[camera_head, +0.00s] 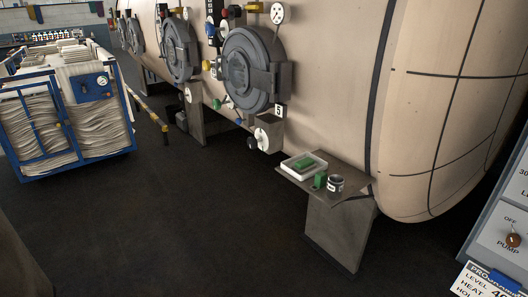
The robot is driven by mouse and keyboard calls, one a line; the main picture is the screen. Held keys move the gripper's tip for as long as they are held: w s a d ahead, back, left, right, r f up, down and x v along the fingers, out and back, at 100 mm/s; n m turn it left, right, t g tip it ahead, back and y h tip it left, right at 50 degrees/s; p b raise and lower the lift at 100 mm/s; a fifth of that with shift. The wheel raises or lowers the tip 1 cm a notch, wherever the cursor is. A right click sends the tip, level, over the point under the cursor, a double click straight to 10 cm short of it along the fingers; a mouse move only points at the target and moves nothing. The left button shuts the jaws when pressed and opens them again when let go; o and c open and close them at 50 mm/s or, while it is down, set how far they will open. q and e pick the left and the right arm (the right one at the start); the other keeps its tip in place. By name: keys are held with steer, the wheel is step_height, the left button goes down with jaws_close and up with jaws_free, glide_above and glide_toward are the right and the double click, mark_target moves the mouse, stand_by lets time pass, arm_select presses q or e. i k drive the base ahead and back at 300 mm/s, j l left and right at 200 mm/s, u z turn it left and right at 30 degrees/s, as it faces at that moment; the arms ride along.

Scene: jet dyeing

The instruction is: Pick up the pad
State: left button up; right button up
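A small green pad-like block (303,163) lies in a shallow white tray (291,170) on a small grey shelf (350,187) beside the large beige vessel. A second green piece (320,180) stands at the shelf's front edge, next to a dark jar with a pale label (335,183). I cannot tell for sure which green piece is the pad. Neither of my grippers shows in the head view.
The shelf stands on a grey post (338,232) under the beige vessel (325,80) with round grey doors (252,68). A blue-framed cart of pale fabric (70,115) is at left. A control panel (505,235) is at right. The dark floor (190,220) is clear in front.

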mark_target(305, 165)
steer(key=i+j, duration=0.2)
steer(key=i, duration=0.15)
steer(key=i+j, duration=0.15)
steer(key=i, duration=0.25)
steer(key=i+j, duration=0.2)
steer(key=i, duration=0.15)
